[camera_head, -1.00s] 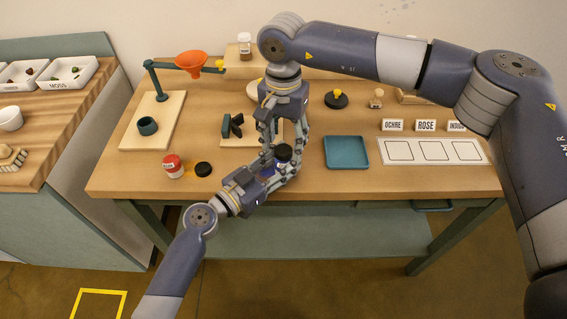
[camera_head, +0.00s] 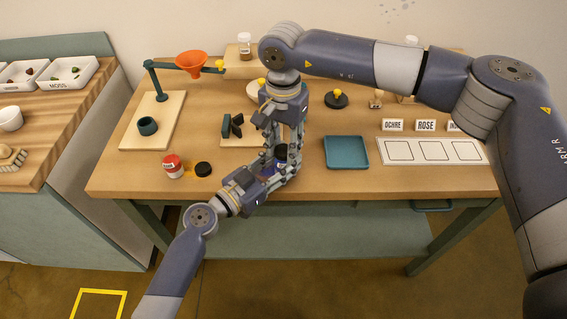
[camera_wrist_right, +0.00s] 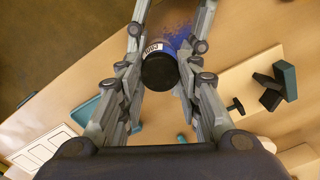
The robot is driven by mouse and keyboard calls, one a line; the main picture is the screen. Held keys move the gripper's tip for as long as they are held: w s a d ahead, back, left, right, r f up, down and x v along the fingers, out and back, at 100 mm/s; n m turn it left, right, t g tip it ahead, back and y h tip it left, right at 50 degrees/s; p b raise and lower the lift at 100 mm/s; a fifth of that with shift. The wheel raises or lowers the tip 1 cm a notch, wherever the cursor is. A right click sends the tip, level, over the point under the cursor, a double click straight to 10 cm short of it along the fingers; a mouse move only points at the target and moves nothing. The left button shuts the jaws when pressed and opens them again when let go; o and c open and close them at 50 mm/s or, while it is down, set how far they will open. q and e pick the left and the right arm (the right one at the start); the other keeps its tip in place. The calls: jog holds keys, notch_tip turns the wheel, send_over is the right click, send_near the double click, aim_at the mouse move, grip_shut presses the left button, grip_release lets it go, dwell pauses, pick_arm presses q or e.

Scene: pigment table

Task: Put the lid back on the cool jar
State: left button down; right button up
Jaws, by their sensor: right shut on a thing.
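The cool jar (camera_head: 280,165) is blue and stands near the table's front, mostly hidden by my two grippers. Its white label shows in the right wrist view (camera_wrist_right: 153,47), with a black lid (camera_wrist_right: 159,72) at its top, between the fingers. I cannot tell whether the lid is fully seated. My right gripper (camera_head: 281,158) comes from above and is shut on the black lid. My left gripper (camera_head: 264,180) reaches in low from the front left to the jar; its fingertips are hidden, so its hold is unclear.
A red-labelled jar (camera_head: 173,167) and a loose black lid (camera_head: 203,169) stand to the left. A teal tray (camera_head: 346,152) lies to the right. A board with dark blocks (camera_head: 232,127) is behind. The front right tabletop is clear.

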jog(key=m, duration=0.5)
jog(key=shift+m, duration=0.3)
jog(key=o, duration=1.2)
jog(key=shift+c, duration=0.2)
jog(key=shift+r, duration=2.25)
jog(key=shift+c, duration=0.2)
